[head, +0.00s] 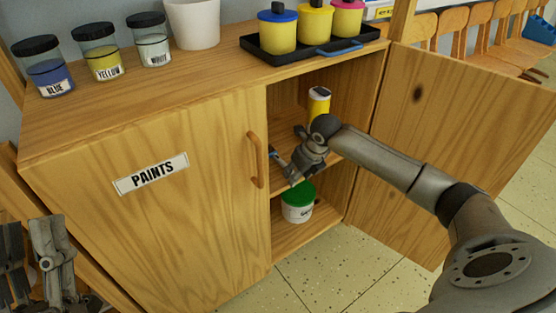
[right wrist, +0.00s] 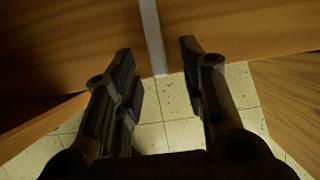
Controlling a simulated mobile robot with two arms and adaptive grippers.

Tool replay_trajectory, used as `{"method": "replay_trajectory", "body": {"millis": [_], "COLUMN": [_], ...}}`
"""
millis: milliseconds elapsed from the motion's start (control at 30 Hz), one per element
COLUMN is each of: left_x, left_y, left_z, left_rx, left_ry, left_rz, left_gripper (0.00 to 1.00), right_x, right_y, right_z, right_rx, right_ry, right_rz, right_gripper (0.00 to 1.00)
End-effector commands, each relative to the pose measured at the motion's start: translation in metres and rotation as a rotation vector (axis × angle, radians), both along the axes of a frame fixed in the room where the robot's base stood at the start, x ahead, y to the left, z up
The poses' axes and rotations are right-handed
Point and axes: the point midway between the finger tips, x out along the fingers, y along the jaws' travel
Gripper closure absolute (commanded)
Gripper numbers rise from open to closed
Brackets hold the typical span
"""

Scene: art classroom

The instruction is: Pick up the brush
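I cannot pick out a brush for certain. A slim blue piece (head: 339,47), possibly a brush handle, lies along the front of the black tray (head: 287,56) on the cabinet top. My right gripper (head: 283,167) reaches into the open right side of the cabinet, at shelf height. In the right wrist view its two fingers (right wrist: 163,85) stand apart with nothing held between them. A pale grey strip (right wrist: 152,38) runs down ahead of the fingers; I cannot tell what it is. My left gripper (head: 32,262) is at the lower left, partly cut off.
The cabinet's left door (head: 150,220) is shut; the right door (head: 465,130) stands open. Inside are a yellow bottle (head: 319,104) and a green-lidded tub (head: 298,204). Paint jars (head: 104,62), a white cup (head: 193,25) and lidded pots (head: 315,22) stand on top.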

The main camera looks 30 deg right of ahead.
Motion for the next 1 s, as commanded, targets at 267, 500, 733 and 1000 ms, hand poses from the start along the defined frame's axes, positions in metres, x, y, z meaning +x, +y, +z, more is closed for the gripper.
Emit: {"method": "replay_trajectory", "body": {"millis": [267, 500, 733, 1000], "left_x": [0.0, 0.0, 0.002, 0.021], "left_y": [0.0, 0.0, 0.0, -0.002], "left_z": [0.0, 0.0, 0.0, -0.024], "left_rx": [0.0, 0.001, 0.004, 0.051], "left_ry": [0.001, 0.001, 0.011, 0.176], "left_rz": [0.0, 0.001, 0.001, 0.01], "left_gripper": [0.62, 0.62, 0.62, 0.62], "right_x": [0.0, 0.0, 0.0, 0.001], "right_y": [0.0, 0.0, 0.0, 0.0], "right_z": [0.0, 0.0, 0.003, 0.019], "right_rx": [0.0, 0.0, 0.0, 0.0], "right_ry": [0.0, 0.0, -0.001, -0.002], "right_rz": [0.0, 0.0, 0.0, 0.0], "right_gripper": [0.98, 1.0, 1.0, 1.0]}}
